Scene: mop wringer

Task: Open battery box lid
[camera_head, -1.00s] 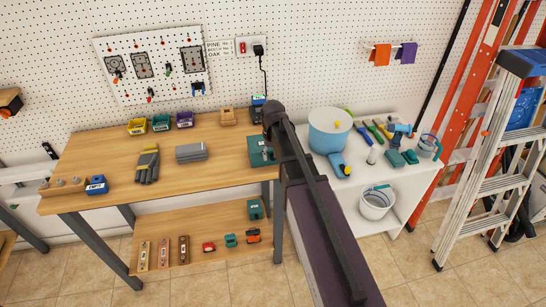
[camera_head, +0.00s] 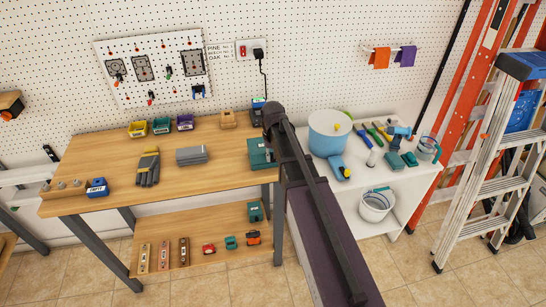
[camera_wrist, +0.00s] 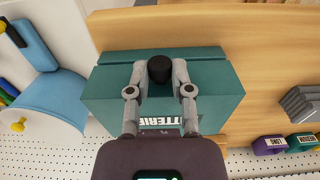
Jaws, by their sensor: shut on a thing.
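The battery box (camera_wrist: 215,100) is a teal box with a white label that reads in part "TTERIE", and it fills the middle of the wrist view. In the head view the battery box (camera_head: 258,153) stands at the right end of the wooden workbench, partly hidden by my arm. A black round knob (camera_wrist: 160,68) stands on its lid (camera_wrist: 115,68). My gripper (camera_wrist: 160,75) is shut on the knob, one grey finger on each side. The lid appears down on the box; a small gap cannot be made out.
The workbench (camera_head: 115,180) also holds a grey block (camera_head: 191,155), gloves (camera_head: 148,168) and small bins at the back. A charger (camera_head: 258,108) stands behind the box. A white shelf with a blue bucket (camera_head: 328,133) lies close on the right. The pegboard wall is behind.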

